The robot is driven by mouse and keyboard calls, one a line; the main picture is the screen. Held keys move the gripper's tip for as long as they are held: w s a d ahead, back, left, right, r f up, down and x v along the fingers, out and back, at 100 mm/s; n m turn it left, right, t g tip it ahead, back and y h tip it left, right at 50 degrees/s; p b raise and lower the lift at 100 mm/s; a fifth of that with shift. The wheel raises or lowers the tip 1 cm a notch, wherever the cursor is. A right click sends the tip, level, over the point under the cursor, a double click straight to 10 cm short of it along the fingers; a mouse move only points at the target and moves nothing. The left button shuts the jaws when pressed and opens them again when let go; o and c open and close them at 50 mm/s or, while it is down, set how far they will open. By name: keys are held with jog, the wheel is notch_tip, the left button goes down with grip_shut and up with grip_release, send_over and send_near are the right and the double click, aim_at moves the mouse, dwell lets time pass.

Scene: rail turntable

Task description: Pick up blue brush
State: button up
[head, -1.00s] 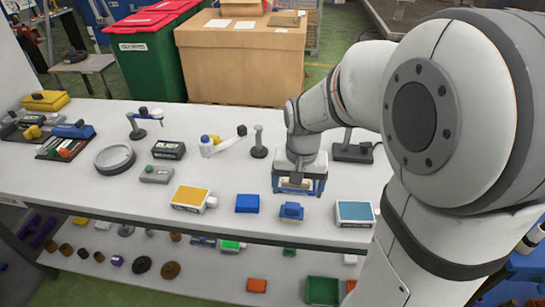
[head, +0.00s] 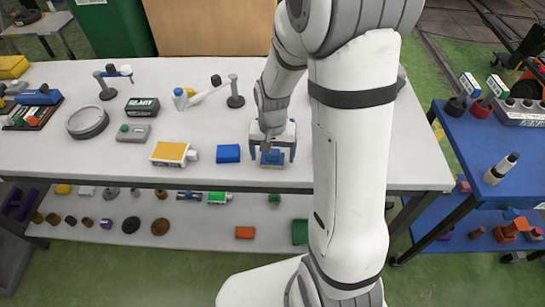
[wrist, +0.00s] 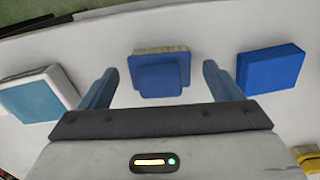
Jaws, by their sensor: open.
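The blue brush (head: 272,159) lies on the white table near its front edge. In the wrist view the brush (wrist: 160,77) shows a blue body with a raised blue block on top and a strip of tan bristles along its far side. My gripper (head: 272,154) is over the brush, pointing down. In the wrist view my gripper (wrist: 160,70) is open, with one blue finger on each side of the brush and a gap to it on both sides. The jaws hold nothing. I cannot tell the exact height of the fingertips above the table.
A plain blue block (head: 228,153) lies just left of the brush. A yellow-topped box (head: 172,153) stands further left. A teal-topped box (wrist: 40,95) is on the brush's other side. A grey stand (head: 235,91) is behind. A blue table (head: 470,165) stands to the right.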

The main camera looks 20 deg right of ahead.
jog(key=shift+c, duration=0.2)
jog(key=c, duration=1)
notch_tip(320, 180, up, 10)
jog(key=shift+r, duration=0.1)
jog(key=shift+c, duration=0.2)
jog(key=o, duration=0.4)
jog(key=shift+c, duration=1.5)
